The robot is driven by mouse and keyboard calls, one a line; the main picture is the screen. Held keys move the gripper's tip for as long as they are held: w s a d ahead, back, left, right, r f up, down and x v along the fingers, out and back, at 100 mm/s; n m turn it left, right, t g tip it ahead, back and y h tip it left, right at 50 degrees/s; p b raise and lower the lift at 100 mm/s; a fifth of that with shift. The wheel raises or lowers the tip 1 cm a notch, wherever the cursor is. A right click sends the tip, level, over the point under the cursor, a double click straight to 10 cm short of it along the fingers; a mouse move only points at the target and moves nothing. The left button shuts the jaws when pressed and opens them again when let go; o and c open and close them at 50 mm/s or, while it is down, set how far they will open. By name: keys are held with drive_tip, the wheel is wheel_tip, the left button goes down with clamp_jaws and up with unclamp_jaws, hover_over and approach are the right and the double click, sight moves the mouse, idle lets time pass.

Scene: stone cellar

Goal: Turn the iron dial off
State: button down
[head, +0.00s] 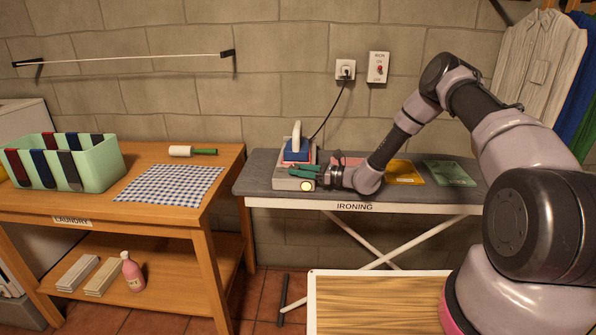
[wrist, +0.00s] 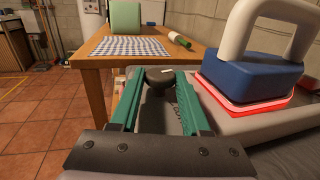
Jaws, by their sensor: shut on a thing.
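The iron (head: 297,150), with a blue body and a pale handle, stands on a grey base (head: 285,182) at the left end of the ironing board. In the wrist view the iron (wrist: 250,65) rests on a red-edged plate to the right of my fingers. My gripper (head: 320,173) reaches the base from the right. In the wrist view, the green fingers of my gripper (wrist: 160,84) are shut on a dark round dial (wrist: 160,73). The dial's marking is too small to read. A pale yellow round spot (head: 307,186) shows on the base's front.
The ironing board (head: 262,180) also bears a yellow folded cloth (head: 404,172) and a green one (head: 449,174). A wooden laundry table (head: 226,165) stands to the left. A cord runs to the wall socket (head: 345,70), beside a switch plate (head: 378,67) with a red spot.

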drive_tip(key=n+g, duration=0.1)
drive_tip(key=g, duration=0.1)
drive_tip(key=n+g, duration=0.1)
drive_tip(key=g, duration=0.1)
drive_tip(key=n+g, duration=0.1)
drive_tip(key=g, duration=0.1)
drive_tip(key=shift+w+n+y, duration=0.3)
drive_tip(key=shift+w+n, duration=0.1)
drive_tip(key=n+g, duration=0.1)
drive_tip(key=g, duration=0.1)
drive_tip(key=n+g+h, duration=0.1)
drive_tip(key=g, duration=0.1)
drive_tip(key=n+g, duration=0.2)
drive_tip(key=shift+w, duration=0.25)
drive_tip(key=shift+a+r+n+g+h, duration=0.1)
drive_tip(key=shift+n+g+h, duration=0.2)
drive_tip(key=shift+g+h, duration=0.1)
drive_tip(key=shift+c, duration=1.9)
unclamp_jaws()
